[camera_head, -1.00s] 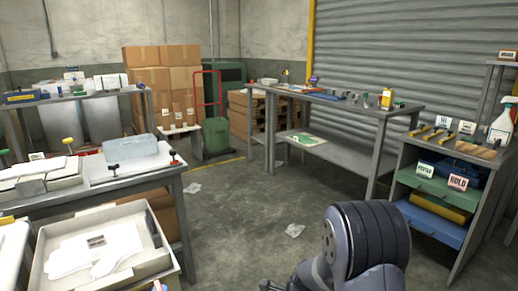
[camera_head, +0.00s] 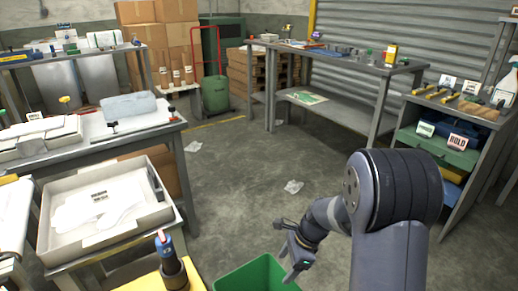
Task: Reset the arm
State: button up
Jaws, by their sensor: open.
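My arm rises at the lower right of the head view, with its large dark joint nearest the camera. My gripper (camera_head: 291,254) hangs at the lower middle, at the end of the bent forearm. Its jaws are apart and nothing shows between them. The gripper is above or beside the right rim of a green bin (camera_head: 250,275); I cannot tell whether it touches the rim. The bin's lower part is cut off by the frame.
A white tray (camera_head: 150,222) with pale film pieces stands at left, with a dark bottle (camera_head: 170,262) on a yellow surface before it. Litter (camera_head: 293,187) lies there.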

jog(key=b+x, duration=0.4)
jog(key=x, duration=0.5)
notch_tip(320, 180, up, 7)
jog(key=p, duration=0.6)
jog(key=s+d+r+n+g+h+p, duration=0.3)
jog(key=d+r+n+p, duration=0.5)
jog(key=n+p, duration=0.9)
jog(key=d+g+h+p, duration=0.1)
jog(key=d+p, duration=0.1)
jog(key=p, duration=0.4)
jog(key=shift+d+r+h, duration=0.3)
jog(key=shift+d+r, duration=0.05)
